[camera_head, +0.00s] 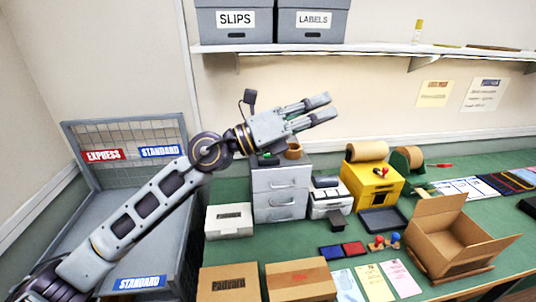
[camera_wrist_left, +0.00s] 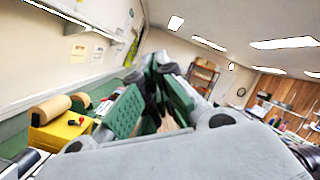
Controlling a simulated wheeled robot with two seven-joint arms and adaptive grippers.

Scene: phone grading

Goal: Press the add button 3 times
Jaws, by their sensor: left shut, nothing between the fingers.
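My left gripper (camera_head: 322,108) is raised in front of the back wall, above the grey drawer unit (camera_head: 280,193), pointing right. Its fingers are shut with nothing held, and it is well clear of the table. In the left wrist view its green-padded fingers (camera_wrist_left: 158,105) fill the middle. I cannot make out any button labelled add. A yellow machine (camera_head: 373,186) with a brown roll on top stands right of the drawer unit, below the gripper. It also shows in the left wrist view (camera_wrist_left: 57,135), with small red and dark knobs near it. My right gripper is not in view.
A white device (camera_head: 328,198) stands between the drawer unit and the yellow machine. An open cardboard box (camera_head: 450,236) is at right, closed boxes (camera_head: 300,280) at front. A mesh-backed bin (camera_head: 125,140) stands left. A shelf (camera_head: 375,54) hangs above.

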